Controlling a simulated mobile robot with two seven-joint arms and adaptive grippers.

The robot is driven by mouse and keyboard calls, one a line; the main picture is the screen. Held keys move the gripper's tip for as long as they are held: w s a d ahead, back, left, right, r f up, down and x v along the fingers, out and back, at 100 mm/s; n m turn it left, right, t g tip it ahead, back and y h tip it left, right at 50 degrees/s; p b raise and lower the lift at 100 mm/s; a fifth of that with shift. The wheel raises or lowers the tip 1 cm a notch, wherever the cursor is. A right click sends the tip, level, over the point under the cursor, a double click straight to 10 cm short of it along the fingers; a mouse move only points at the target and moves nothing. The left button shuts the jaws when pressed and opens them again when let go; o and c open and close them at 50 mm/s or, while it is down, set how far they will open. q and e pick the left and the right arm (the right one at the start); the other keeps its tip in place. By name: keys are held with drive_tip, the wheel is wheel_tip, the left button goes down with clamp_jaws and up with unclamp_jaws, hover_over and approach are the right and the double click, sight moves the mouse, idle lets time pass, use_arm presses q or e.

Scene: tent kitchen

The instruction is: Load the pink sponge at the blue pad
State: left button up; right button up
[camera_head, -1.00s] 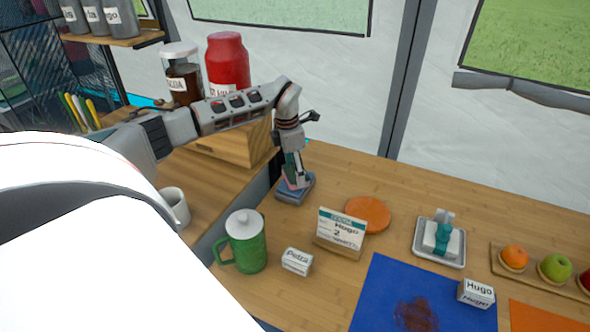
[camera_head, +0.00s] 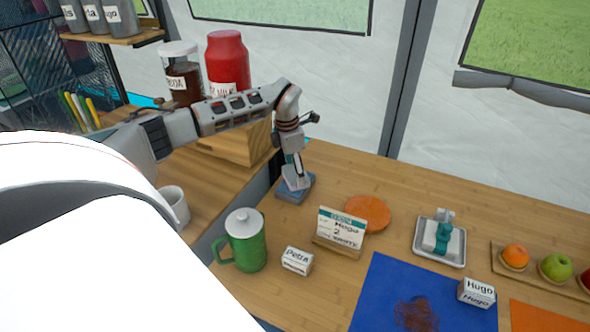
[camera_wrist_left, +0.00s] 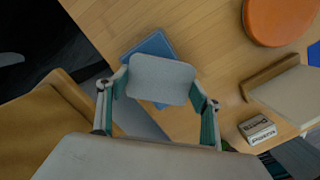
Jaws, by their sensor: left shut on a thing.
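My left gripper (camera_head: 296,176) reaches down at the far left of the counter, over a small flat blue pad (camera_head: 308,187). In the left wrist view its two fingers (camera_wrist_left: 160,95) are shut on a pale grey, sponge-like block (camera_wrist_left: 160,78). Its pink side does not show there. The blue pad (camera_wrist_left: 150,43) lies under and beyond the block. I cannot tell whether the block touches it. A larger blue mat (camera_head: 380,285) with a reddish-brown stain lies at the front. My right gripper is not in view.
A round orange board (camera_head: 368,212), a sign stand (camera_head: 340,232), a "Petra" block (camera_head: 297,260) and a green jug (camera_head: 245,243) stand nearby. A wooden box (camera_head: 235,145) is beside the arm. A white tray (camera_head: 455,263) is farther right. Counter behind the orange board is clear.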

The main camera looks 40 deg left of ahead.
use_arm(q)
drive_tip(key=shift+f, duration=0.1)
idle(0.3)
drive_tip(key=shift+r+p, duration=0.7)
drive_tip(key=shift+r, duration=0.25)
wheel_tip(320, 180, up, 2)
drive_tip(key=shift+r+p, duration=0.2)
drive_tip(key=shift+p, duration=0.8)
drive_tip(key=shift+r+p, duration=1.45)
